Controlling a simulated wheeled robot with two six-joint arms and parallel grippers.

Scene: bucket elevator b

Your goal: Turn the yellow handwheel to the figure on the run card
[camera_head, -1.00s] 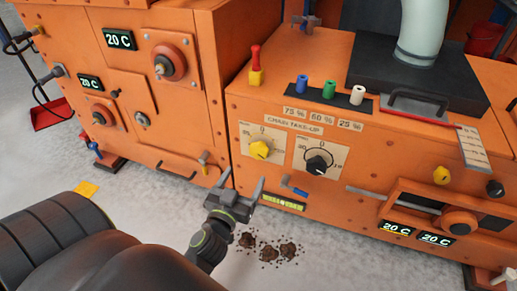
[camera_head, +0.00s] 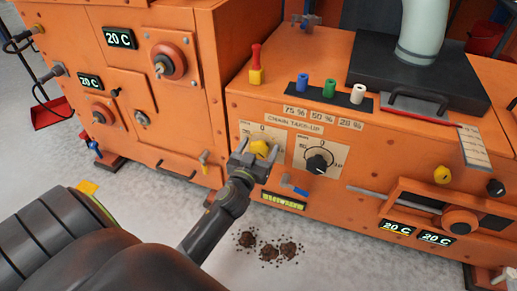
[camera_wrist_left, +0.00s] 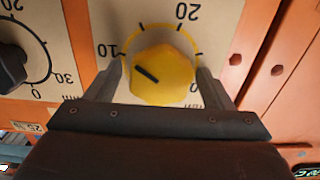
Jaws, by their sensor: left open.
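The yellow handwheel (camera_head: 261,148) is on a dial plate on the front of the orange machine, partly hidden by my gripper. In the left wrist view the handwheel (camera_wrist_left: 163,72) has a dark pointer mark aimed toward the 10 side of its scale; 20 and 0 also show. My left gripper (camera_head: 256,147) is open, with one finger on each side of the handwheel. I cannot tell whether the fingers touch it. A pale card (camera_head: 475,147) with small lines, perhaps the run card, hangs at the right; its writing is too small to read. My right gripper is not in view.
A black knob (camera_head: 319,162) on its own dial is close to the right of the handwheel. A blue-handled lever (camera_head: 294,189) sticks out below. Blue, green and white pegs stand on the ledge above. Dark clumps (camera_head: 270,246) lie on the floor.

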